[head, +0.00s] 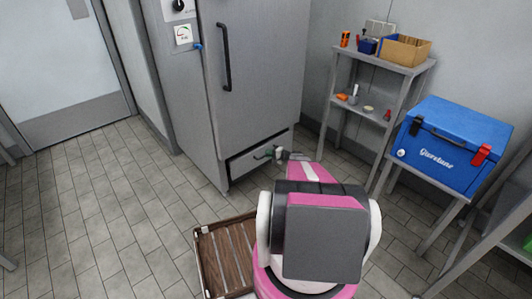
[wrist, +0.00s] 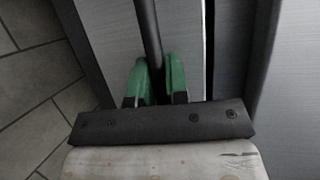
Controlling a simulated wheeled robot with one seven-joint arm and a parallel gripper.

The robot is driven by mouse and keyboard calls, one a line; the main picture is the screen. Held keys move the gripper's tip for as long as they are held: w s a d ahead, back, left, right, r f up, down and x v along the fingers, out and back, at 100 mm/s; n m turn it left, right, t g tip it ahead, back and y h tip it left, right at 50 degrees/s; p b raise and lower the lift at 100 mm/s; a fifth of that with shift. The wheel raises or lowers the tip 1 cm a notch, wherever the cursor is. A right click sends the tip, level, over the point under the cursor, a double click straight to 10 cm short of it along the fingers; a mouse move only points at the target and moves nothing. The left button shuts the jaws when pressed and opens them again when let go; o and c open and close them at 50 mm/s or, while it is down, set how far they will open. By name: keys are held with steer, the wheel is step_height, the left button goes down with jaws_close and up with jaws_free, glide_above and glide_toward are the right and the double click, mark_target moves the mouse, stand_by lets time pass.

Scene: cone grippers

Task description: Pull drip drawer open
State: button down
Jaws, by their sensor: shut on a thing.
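The drip drawer (head: 260,154) is the low grey front at the bottom of the tall grey cabinet (head: 253,80). It has a dark bar handle. In the head view my gripper (head: 276,153) is at this handle, small and partly hidden by my arm. In the wrist view the green fingertips of my gripper (wrist: 157,80) are on both sides of the dark handle bar (wrist: 150,35) and shut on it. The drawer front (wrist: 183,40) lies just behind the bar. I cannot tell clearly how far the drawer stands out.
A brown slatted wooden crate (head: 226,255) lies on the floor left of my base. A grey shelf (head: 380,95) with small items and a blue cooler box (head: 447,145) on a stand are at the right. The tiled floor (head: 100,215) at the left is clear.

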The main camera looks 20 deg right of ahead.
steer(key=s+d, duration=0.4)
steer(key=s, duration=0.7)
steer(key=s+d, duration=0.4)
steer(key=s, duration=0.7)
steer(key=c, duration=1.1)
jaws_free()
steer(key=shift+w, duration=0.1)
steer(key=shift+c, duration=0.2)
steer(key=v, duration=1)
steer(key=shift+s+d, duration=0.25)
steer(key=shift+s, duration=0.05)
